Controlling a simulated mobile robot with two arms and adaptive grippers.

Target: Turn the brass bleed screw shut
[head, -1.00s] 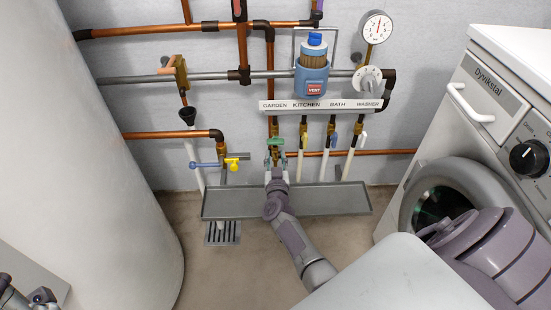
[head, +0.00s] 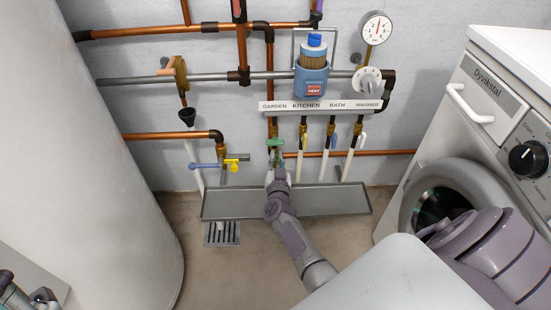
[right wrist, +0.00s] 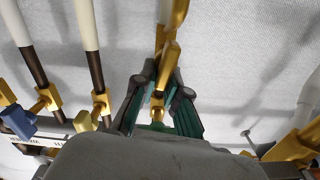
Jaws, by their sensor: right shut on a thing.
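My right gripper (head: 277,166) reaches up to the garden branch, just below its green handle (head: 275,143). In the right wrist view its two dark fingers (right wrist: 158,105) are closed around a small brass piece, which I take as the brass bleed screw (right wrist: 157,101). The gripper mostly hides this screw in the head view. How far it is turned does not show. Part of my left gripper (head: 40,297) shows at the lower left corner, cut off by the frame; its jaws are unclear.
A grey drip tray (head: 330,199) lies below the branches. White pipes with yellow and blue handles stand close to the right. A washing machine (head: 480,110) bounds the right, a white tank (head: 110,150) the left.

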